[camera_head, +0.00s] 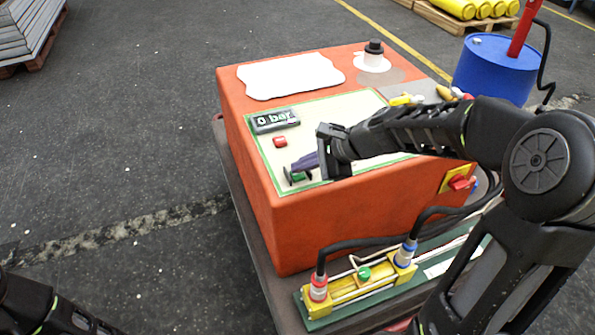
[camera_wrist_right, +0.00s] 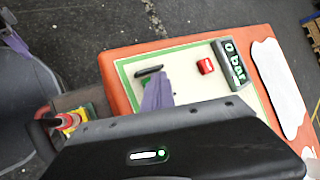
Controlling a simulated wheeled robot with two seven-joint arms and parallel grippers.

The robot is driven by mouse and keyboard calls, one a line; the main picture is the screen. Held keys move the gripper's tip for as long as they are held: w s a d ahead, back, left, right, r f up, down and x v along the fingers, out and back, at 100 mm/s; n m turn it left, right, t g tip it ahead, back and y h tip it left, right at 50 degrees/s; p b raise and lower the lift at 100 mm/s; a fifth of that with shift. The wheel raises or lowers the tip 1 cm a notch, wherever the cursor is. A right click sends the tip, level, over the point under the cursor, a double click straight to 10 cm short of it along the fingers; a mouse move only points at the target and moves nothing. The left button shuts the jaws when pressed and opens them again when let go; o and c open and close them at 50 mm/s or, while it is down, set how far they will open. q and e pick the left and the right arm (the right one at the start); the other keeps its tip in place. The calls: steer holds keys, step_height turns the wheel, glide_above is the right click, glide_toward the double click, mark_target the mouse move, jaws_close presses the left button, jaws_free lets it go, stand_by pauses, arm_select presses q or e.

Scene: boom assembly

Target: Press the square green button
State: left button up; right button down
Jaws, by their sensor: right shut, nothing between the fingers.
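The green button (camera_head: 299,177) is on the pale, green-edged panel on top of the orange box, near its front left corner. It is mostly hidden by my right gripper (camera_head: 290,177), which is shut and empty with its tips right at the button. In the right wrist view a bit of the green button (camera_wrist_right: 146,85) shows beside the purple finger and the dark fingertip (camera_wrist_right: 151,71). I cannot tell whether the tips touch the button. A red square button (camera_head: 280,141) and a display reading "0 bar" (camera_head: 275,120) sit behind it. My left gripper is not in view; only dark left arm parts show at the lower left.
The orange box (camera_head: 300,225) stands on a dark base. Yellow and white handles (camera_head: 407,100) and a black-capped white fitting (camera_head: 372,55) are on top. A yellow cylinder unit with hoses (camera_head: 350,285) lies in front. A blue drum (camera_head: 495,70) stands behind right.

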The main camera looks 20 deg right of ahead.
mark_target(302, 175)
steer(key=shift+r+p, duration=0.85)
steer(key=shift+r, duration=0.05)
step_height(302, 175, up, 5)
steer(key=p, duration=0.4)
steer(key=shift+p, duration=0.35)
stand_by(0.4)
